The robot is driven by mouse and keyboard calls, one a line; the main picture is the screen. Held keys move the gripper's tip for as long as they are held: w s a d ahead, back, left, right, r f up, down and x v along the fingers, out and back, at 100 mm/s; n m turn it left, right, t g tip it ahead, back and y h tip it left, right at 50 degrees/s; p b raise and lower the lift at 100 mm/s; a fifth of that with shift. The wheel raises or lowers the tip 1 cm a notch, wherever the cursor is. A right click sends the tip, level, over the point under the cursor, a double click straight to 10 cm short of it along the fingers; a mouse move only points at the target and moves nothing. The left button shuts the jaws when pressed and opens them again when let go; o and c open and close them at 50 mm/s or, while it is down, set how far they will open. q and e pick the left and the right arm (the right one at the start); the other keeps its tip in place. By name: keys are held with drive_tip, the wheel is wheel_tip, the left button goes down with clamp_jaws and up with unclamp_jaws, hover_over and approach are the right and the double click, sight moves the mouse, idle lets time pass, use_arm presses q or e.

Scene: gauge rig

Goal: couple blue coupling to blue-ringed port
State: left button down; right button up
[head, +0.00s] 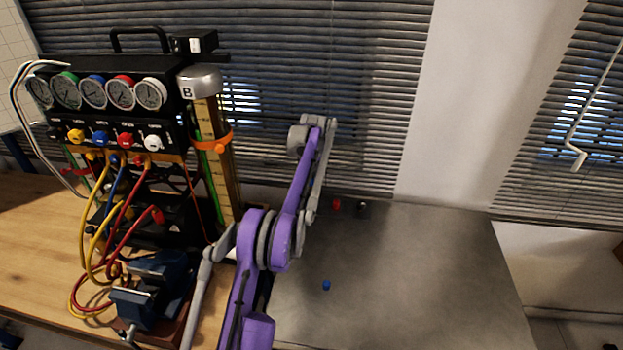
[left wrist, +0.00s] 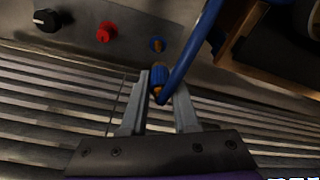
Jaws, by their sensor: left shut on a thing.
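In the left wrist view my left gripper (left wrist: 158,76) is shut on the blue coupling (left wrist: 158,78), with a brass-coloured part showing between the fingers. A blue hose (left wrist: 190,58) bends up and right from it. In the head view my purple left arm hides the gripper, the coupling and this port. My right gripper is not in view.
A red knob-like fitting (head: 336,204) and a black one (head: 362,208) stand near the window blinds. A small blue piece (head: 326,285) lies on the grey mat (head: 430,270). The gauge rig (head: 120,88), hoses and a vise (head: 150,290) crowd the left. The mat's right side is clear.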

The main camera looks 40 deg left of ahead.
use_arm(q)
drive_tip(key=shift+f, duration=0.1)
drive_tip(key=shift+w+f, duration=0.15)
drive_tip(key=shift+f, duration=0.45)
wheel_tip(320, 180, down, 2)
drive_tip(key=shift+f+b, duration=0.1)
drive_tip(key=shift+b, duration=0.35)
drive_tip(key=shift+f, duration=0.85)
drive_tip(key=shift+f, duration=0.15)
drive_tip(key=shift+f+b, duration=0.4)
drive_tip(key=shift+f, duration=0.65)
drive_tip(key=shift+f, duration=0.2)
idle(0.6)
